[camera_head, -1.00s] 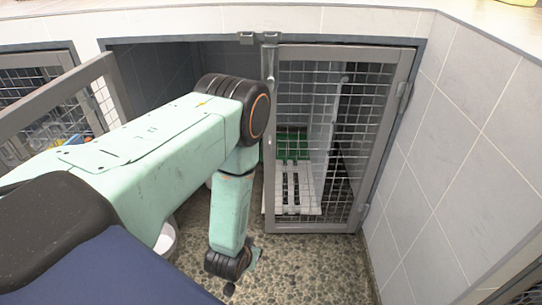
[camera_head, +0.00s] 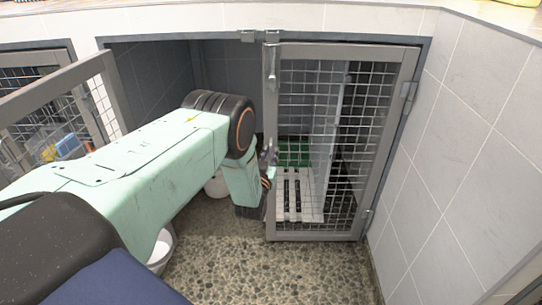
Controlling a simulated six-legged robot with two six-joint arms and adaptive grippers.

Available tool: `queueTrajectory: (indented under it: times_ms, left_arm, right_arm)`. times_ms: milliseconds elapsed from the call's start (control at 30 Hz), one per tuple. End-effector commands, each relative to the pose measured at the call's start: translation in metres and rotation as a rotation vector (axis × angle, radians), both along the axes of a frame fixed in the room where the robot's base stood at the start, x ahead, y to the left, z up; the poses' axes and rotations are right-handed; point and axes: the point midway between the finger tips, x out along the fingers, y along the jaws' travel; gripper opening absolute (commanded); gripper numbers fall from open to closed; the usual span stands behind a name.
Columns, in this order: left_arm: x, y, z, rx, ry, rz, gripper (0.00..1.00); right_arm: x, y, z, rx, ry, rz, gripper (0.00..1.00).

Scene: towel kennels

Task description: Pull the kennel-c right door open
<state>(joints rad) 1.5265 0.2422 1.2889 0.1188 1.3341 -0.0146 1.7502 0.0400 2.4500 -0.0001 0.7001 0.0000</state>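The right door (camera_head: 372,140) is a grey metal frame with wire mesh, hinged on its right side at the kennel wall. It looks shut or nearly so. A latch (camera_head: 271,65) sits at its upper left corner. My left gripper (camera_head: 268,155) is small and dark at the door's left frame edge, about mid-height. It is partly hidden by my arm, and I cannot tell whether its fingers touch the frame or how far apart they are. My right gripper is not in view.
The left door (camera_head: 110,90) stands open on the left. Behind the mesh are a green mat (camera_head: 293,150) and a white slatted panel (camera_head: 300,195). White bowls (camera_head: 162,247) stand on the speckled floor (camera_head: 240,260). A tiled wall (camera_head: 450,150) bounds the right side.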

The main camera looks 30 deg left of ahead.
Motion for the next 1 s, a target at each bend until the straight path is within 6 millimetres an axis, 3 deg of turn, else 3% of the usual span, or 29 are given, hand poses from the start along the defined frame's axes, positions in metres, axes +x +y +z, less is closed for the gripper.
queueTrajectory:
  times_ms: [200, 467, 700, 1000]
  left_arm:
    - [0.015, 0.006, -0.001, 0.000, 0.001, 0.000, 0.18]
    - [0.017, 0.006, 0.000, 0.000, 0.001, 0.000, 0.18]
    - [0.016, 0.006, 0.000, -0.001, 0.002, 0.000, 0.00]
    - [0.016, 0.006, 0.000, -0.001, 0.002, 0.000, 0.00]
  right_arm:
    - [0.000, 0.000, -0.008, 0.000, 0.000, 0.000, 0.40]
    - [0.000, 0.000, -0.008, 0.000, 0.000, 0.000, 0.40]
    - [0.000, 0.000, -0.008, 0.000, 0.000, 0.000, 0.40]
    - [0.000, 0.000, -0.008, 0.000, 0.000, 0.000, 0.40]
